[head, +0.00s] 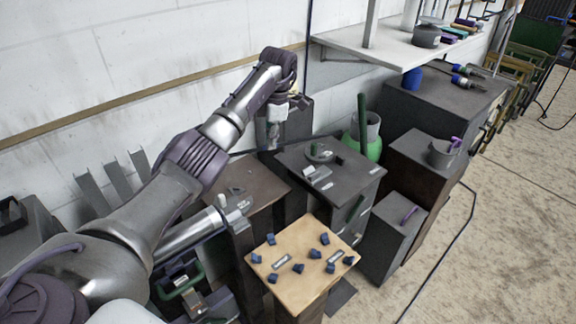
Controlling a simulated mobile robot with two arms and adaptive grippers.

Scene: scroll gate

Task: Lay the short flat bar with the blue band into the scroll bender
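My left arm reaches in from the left, and its gripper (276,122) hangs at the arm's far end, close to the wall. It is small and partly hidden by the wrist, so I cannot tell whether its fingers are open or hold anything. A dark-topped stand (345,178) to its right carries a fixture with a round disc (320,153) and small blocks, possibly the scroll bender. I cannot make out a short flat bar with a blue band.
A wooden-topped table (300,283) with several small dark blue pieces stands in front. A brown-topped stand (250,181) is beside the dark one. A green container (366,142), grey cabinets (440,105) and a white shelf (385,45) are behind and right. The floor (510,230) at right is mostly clear.

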